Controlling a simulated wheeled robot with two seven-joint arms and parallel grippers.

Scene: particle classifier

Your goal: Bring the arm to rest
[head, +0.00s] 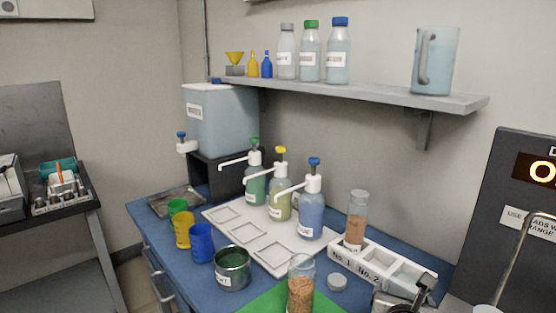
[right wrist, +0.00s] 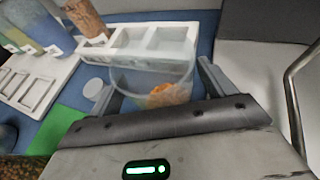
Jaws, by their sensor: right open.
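My right gripper (head: 405,300) shows in part at the bottom right of the head view, in front of the white rack. In the right wrist view its two fingers (right wrist: 158,90) are apart, with a clear vessel (right wrist: 125,78) holding orange matter showing between and beyond them. I cannot tell whether the fingers touch the vessel. A clear jar of brown grains (head: 301,292) stands open on the green mat (head: 262,302). A capped jar of brown grains (head: 356,228) stands in the rack. My left gripper is not in view.
The white rack (head: 348,266) and a grey lid (head: 337,283) are close to the right gripper. A dark machine (head: 520,165) stands at right; a shelf (head: 400,97) hangs above.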

